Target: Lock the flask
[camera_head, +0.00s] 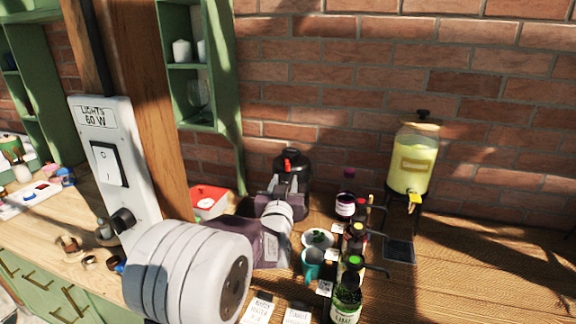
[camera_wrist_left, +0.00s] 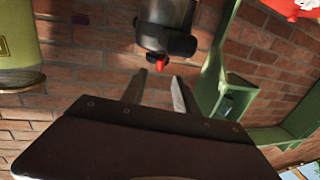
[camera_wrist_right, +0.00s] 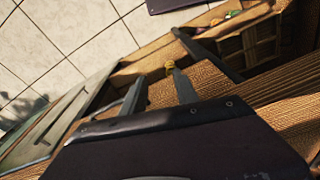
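The flask (camera_head: 291,183) is dark, with a black top and a small red part on it. It stands at the back of the table near the brick wall. In the left wrist view the flask (camera_wrist_left: 166,28) appears upside down at the top, its red part towards my fingers. My left gripper (camera_wrist_left: 158,88) is open and empty, its fingertips just short of the red part; I cannot tell whether they touch it. In the head view my left arm hides part of the flask. My right gripper (camera_wrist_right: 155,88) is open and empty by a wooden edge, away from the flask.
Several bottles (camera_head: 346,299) and a teal mug (camera_head: 312,263) stand just right of my left arm. A yellow drink dispenser (camera_head: 412,165) is at the back right. A wooden post with a switch box (camera_head: 112,165) stands on the left. The right tabletop is mostly clear.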

